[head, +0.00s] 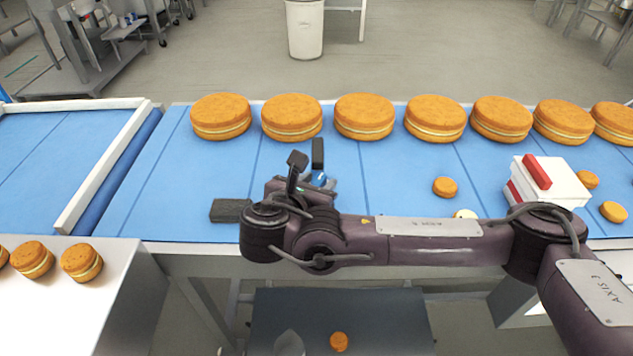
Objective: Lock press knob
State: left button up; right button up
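My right gripper (307,159) reaches in from the right over the blue belt (390,175). Its two dark fingers stand apart with belt showing between them, and nothing is held there. A small blue and white part (321,180) shows just below the fingers; I cannot tell whether it is a knob or part of my gripper. A dark grey block (230,210) lies on the belt left of my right wrist, partly hidden by it. A white box with red parts (556,183) stands on the belt at the right. No press knob can be clearly made out. My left gripper is not in view.
Several large filled rounds (365,117) line the belt's far edge. Small rounds (445,187) lie nearer the white box. More rounds (82,262) sit on a white surface at lower left. A white rail (104,168) divides the belts. One round (339,342) lies low down.

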jog(key=shift+s, duration=0.1)
jog(key=shift+s+a+r, duration=0.1)
jog(key=shift+s+a, duration=0.1)
jog(key=shift+s, duration=0.05)
jog(key=p+v, duration=0.7)
jog(key=shift+r+p, duration=0.1)
jog(key=shift+p, duration=0.3)
jog(key=shift+w, duration=0.1)
